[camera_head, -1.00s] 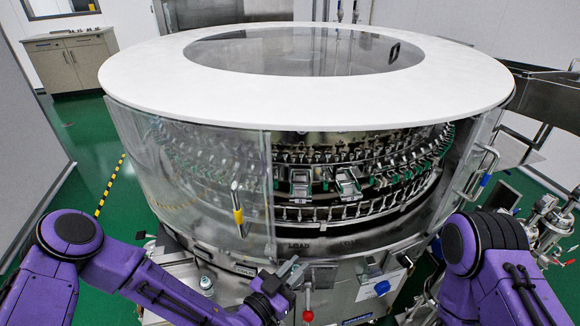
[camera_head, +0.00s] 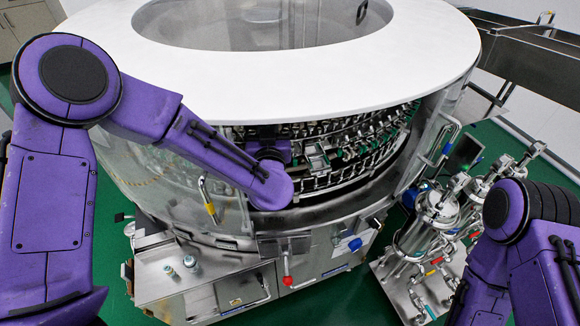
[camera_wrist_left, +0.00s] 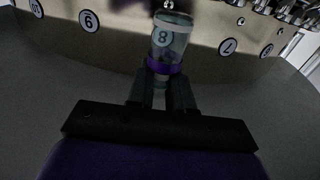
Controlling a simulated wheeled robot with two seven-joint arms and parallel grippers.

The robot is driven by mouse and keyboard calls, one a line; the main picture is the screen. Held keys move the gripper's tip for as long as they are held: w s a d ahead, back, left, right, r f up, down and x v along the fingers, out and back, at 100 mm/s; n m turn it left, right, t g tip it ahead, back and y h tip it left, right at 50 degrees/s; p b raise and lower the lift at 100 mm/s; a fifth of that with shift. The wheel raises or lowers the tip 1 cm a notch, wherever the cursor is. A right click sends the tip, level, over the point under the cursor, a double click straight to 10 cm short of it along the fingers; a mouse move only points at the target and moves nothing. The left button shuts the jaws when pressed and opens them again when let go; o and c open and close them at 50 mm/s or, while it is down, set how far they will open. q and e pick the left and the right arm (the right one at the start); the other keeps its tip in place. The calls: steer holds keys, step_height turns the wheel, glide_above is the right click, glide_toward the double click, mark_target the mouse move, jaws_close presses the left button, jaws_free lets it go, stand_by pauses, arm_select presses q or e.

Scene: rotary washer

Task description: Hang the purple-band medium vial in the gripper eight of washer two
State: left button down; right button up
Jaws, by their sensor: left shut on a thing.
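The purple-band vial (camera_wrist_left: 168,50) is clear, with a purple band near its held end. In the left wrist view my left gripper (camera_wrist_left: 161,88) is shut on it. The vial stands in front of the round label 8, which shows through the glass. Its far end is near the top edge of that view, and I cannot tell whether it touches a washer gripper. In the head view my left arm reaches into the opening of the washer (camera_head: 400,40); its fingers and the vial are hidden there. My right arm is at lower right, its gripper out of view.
Labels 9 (camera_wrist_left: 89,21) and 7 (camera_wrist_left: 229,46) flank label 8 on the metal ring. Metal washer grippers (camera_wrist_left: 285,10) show at upper right. Two small vials (camera_head: 190,262) stand on the steel side table (camera_head: 150,288). Clear door panels border the opening.

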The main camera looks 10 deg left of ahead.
arm_select(q)
step_height(320, 180, down, 9)
steer(key=shift+a+f+p, duration=0.1)
steer(key=shift+p, duration=0.7)
steer(key=shift+f+b, duration=0.3)
steer(key=shift+f, duration=0.05)
steer(key=c, duration=1)
jaws_free()
steer(key=shift+w, duration=0.1)
steer(key=shift+r, duration=0.1)
steer(key=shift+r+p, duration=0.3)
steer(key=shift+p, duration=0.05)
steer(key=b+v, duration=0.3)
steer(key=v, duration=0.9)
